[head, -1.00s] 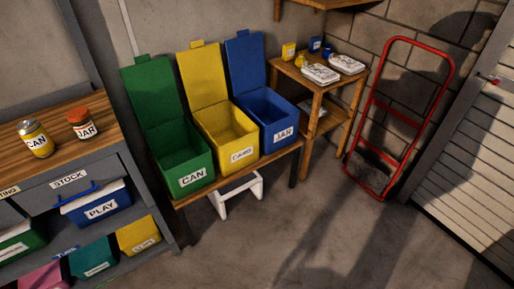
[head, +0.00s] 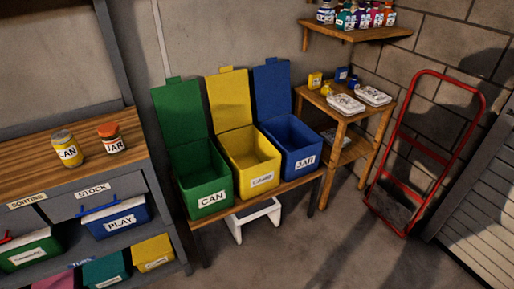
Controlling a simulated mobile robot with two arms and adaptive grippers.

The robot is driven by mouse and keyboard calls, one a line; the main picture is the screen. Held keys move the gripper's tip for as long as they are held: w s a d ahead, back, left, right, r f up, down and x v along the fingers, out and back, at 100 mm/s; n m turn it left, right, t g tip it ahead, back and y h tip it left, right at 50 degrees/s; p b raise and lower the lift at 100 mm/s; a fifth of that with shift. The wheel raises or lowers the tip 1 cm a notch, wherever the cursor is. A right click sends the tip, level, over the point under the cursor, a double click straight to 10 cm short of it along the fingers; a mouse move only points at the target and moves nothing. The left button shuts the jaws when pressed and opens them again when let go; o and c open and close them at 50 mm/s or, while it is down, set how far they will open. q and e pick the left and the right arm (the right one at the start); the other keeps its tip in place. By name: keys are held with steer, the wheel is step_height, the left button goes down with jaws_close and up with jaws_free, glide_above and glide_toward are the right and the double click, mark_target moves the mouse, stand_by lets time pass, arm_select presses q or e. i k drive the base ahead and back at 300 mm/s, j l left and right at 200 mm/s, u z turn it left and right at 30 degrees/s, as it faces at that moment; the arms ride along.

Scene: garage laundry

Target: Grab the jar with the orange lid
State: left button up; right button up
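The jar with the orange lid (head: 111,139) stands upright on the wooden top of the grey workbench (head: 30,172) at the left. Its white label reads JAR. A yellow can (head: 66,149) with a CAN label stands just left of it, with a small gap between them. Neither of my grippers shows in the head view.
Open lidded bins stand on a low bench: green CAN (head: 205,185), yellow (head: 250,160) and blue JAR (head: 293,145). A wooden side table (head: 340,115) and red hand truck (head: 425,150) stand to the right. The floor in front (head: 330,250) is clear.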

mark_target(111, 136)
steer(key=u, duration=0.95)
